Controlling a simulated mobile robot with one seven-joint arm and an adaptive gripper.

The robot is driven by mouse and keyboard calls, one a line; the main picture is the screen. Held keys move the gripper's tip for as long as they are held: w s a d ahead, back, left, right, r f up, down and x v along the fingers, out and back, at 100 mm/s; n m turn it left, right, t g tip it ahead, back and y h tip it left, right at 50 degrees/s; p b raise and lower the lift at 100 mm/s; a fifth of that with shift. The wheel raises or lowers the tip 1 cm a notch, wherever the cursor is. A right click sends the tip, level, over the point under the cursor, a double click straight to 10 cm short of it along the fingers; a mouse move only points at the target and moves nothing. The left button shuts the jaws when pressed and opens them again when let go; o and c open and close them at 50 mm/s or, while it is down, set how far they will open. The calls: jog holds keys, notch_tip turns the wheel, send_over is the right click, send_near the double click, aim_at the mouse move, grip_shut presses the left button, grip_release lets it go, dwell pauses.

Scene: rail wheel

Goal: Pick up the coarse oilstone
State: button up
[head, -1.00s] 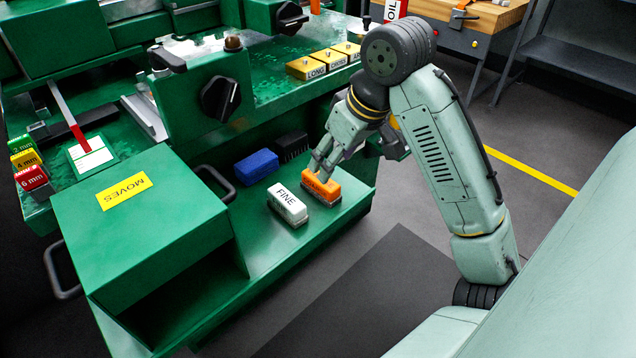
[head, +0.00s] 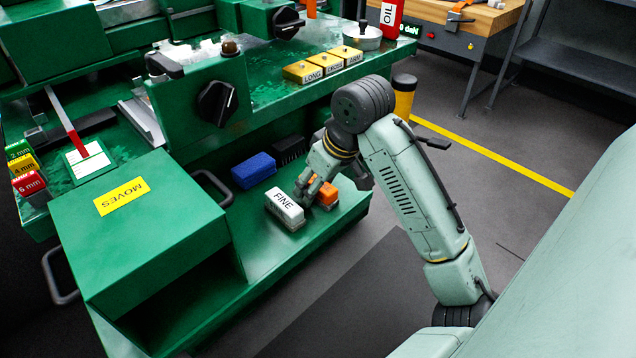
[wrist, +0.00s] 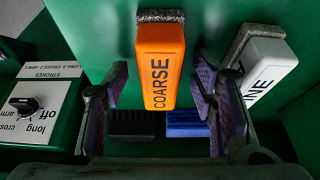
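The coarse oilstone is the orange block marked COARSE (wrist: 160,62), with a grey stone face at its far end. In the head view the orange block (head: 327,193) is partly hidden behind my gripper (head: 313,188). In the wrist view my gripper (wrist: 160,88) is open, one finger on each side of the orange block, with a gap on both sides. The right finger is between the orange block and the white block marked FINE (wrist: 264,72). The white block (head: 285,205) stands close at the left of my gripper in the head view.
A blue block (head: 254,169) and a black brush-like block (head: 291,148) lie farther back on the green shelf (head: 290,248). The green box marked MOVES (head: 135,235) stands at the left. The shelf front is clear. Yellow blocks (head: 325,64) sit on the ledge above.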

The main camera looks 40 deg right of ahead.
grip_shut()
dwell(0.5)
jog(key=shift+r, duration=0.15)
jog(key=shift+r, duration=0.7)
jog(key=shift+v, duration=1)
jog(key=s+a, duration=0.4)
jog(key=s, duration=0.2)
jog(key=s+a+r+b, duration=0.1)
jog(key=s+a, duration=0.3)
jog(key=s, duration=0.3)
jog(key=shift+a+r+b, duration=0.2)
jog(key=shift+r+b, duration=0.05)
jog(key=shift+b, duration=0.05)
jog(key=shift+w, duration=0.1)
jog(key=c, duration=0.6)
grip_release()
jog(key=c, duration=0.4)
